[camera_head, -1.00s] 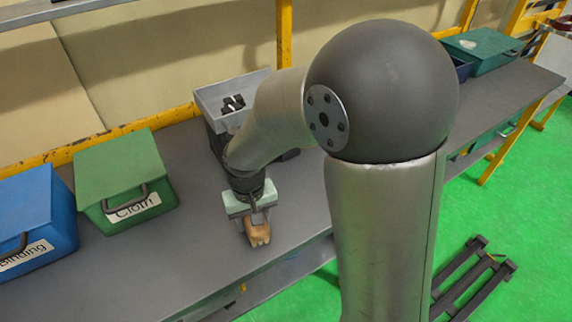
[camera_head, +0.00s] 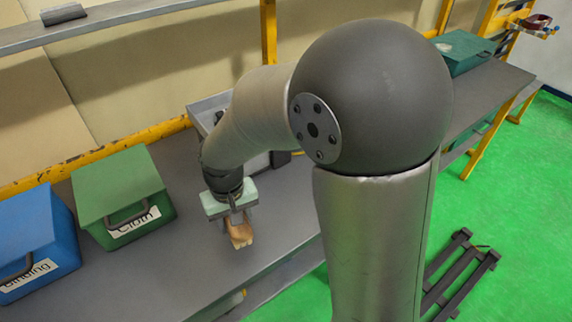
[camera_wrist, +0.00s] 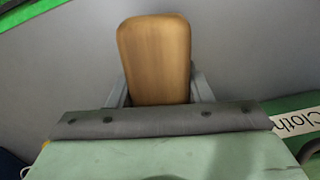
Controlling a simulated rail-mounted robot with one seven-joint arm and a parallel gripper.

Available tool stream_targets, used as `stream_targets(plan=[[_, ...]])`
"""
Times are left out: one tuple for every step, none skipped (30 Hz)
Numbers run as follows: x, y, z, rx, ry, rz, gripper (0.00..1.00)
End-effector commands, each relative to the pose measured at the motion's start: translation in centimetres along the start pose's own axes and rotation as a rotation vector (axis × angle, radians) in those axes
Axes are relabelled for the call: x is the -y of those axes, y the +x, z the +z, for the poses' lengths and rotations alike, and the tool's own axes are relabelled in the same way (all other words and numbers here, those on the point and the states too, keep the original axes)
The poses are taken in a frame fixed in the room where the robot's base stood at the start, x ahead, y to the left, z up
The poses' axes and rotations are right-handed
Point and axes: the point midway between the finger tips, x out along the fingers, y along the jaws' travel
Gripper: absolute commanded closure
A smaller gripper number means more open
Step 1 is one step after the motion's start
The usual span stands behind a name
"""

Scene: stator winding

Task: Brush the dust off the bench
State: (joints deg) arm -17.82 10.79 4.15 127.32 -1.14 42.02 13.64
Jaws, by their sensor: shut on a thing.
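My gripper (camera_head: 234,216) is over the grey bench (camera_head: 165,262), near its front edge. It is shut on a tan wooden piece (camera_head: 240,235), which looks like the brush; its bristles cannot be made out. In the wrist view the wooden piece (camera_wrist: 155,58) stands between the two grey fingers, with the plain grey bench surface behind it. I cannot tell whether the brush touches the bench. No dust can be made out on the bench in either view.
A grey bin (camera_head: 203,110) stands behind my arm. Another green box (camera_head: 462,52) is at the far right. Bench between the Cloth box and gripper is clear.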

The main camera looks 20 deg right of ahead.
Motion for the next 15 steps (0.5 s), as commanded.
stream_targets(plan=[[0.0, -0.9, 0.0, -0.001, 0.000, 0.000, 0.76], [0.0, -1.1, 0.0, -0.002, 0.001, 0.000, 0.76], [0.0, -1.4, -0.1, -0.002, 0.001, -0.001, 0.76], [0.0, -1.6, -0.1, -0.002, 0.001, -0.001, 0.76], [0.0, -1.7, -0.1, -0.002, 0.001, -0.001, 0.76], [0.0, -1.9, -0.1, -0.002, 0.001, -0.001, 0.76], [0.0, -2.0, -0.1, -0.002, 0.001, -0.001, 0.76], [0.0, -2.1, -0.1, -0.002, 0.001, -0.001, 0.76], [-0.1, -2.1, -0.1, -0.002, 0.001, -0.001, 0.76], [-0.1, -2.1, -0.1, -0.002, 0.001, -0.001, 0.76], [-0.1, -2.1, -0.1, -0.002, 0.001, -0.001, 0.76], [-0.1, -2.1, -0.1, -0.002, 0.002, -0.001, 0.76], [-0.1, -2.1, -0.1, -0.002, 0.001, -0.001, 0.76], [-0.1, -2.1, -0.1, -0.002, 0.001, -0.001, 0.76], [-0.1, -2.1, -0.1, -0.002, 0.001, -0.001, 0.76]])
